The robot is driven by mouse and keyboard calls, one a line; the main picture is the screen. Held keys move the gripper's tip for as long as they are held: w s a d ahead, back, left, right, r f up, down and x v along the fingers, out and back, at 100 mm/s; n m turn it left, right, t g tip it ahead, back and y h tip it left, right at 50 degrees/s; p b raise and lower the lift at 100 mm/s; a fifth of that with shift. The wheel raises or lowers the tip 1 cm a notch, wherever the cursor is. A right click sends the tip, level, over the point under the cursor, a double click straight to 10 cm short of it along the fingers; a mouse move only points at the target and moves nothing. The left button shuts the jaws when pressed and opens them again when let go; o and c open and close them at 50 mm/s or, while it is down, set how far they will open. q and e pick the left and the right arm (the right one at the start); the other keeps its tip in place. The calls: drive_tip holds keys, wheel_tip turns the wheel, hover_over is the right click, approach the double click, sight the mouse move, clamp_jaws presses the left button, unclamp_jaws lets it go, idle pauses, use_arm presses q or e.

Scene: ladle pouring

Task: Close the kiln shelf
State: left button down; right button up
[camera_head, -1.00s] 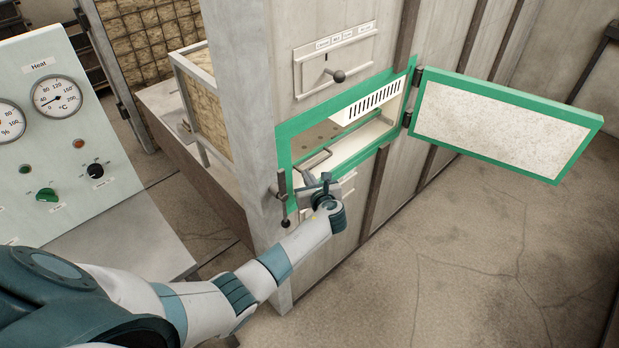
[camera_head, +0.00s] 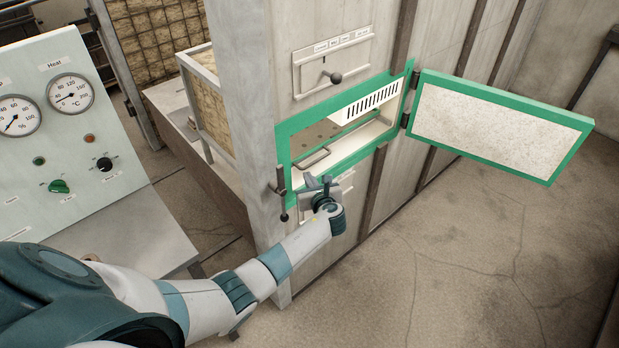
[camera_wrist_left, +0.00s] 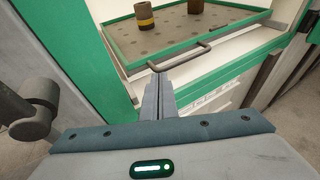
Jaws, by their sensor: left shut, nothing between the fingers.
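The kiln shelf (camera_wrist_left: 225,35) is a perforated tray with a green rim and a bar handle (camera_wrist_left: 180,57) on its front. It lies inside the green-framed opening (camera_head: 286,135), and its handle also shows in the head view (camera_head: 313,158). My left gripper (camera_head: 320,183) is shut and empty at the opening's lower front edge. In the left wrist view its fingertips (camera_wrist_left: 160,82) point at the handle's left part; whether they touch it I cannot tell. My right gripper is not in view.
The green-edged kiln door (camera_head: 500,120) stands wide open to the right. A latch handle (camera_head: 281,195) hangs left of the opening, close to my gripper. A control panel with gauges (camera_head: 70,92) stands at the left. The floor at the right is clear.

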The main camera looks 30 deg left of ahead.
use_arm(q)
drive_tip(key=b+v, duration=0.2)
drive_tip(key=v, duration=0.8)
drive_tip(key=shift+d, duration=0.1)
idle(0.4)
drive_tip(key=shift+f, duration=0.15)
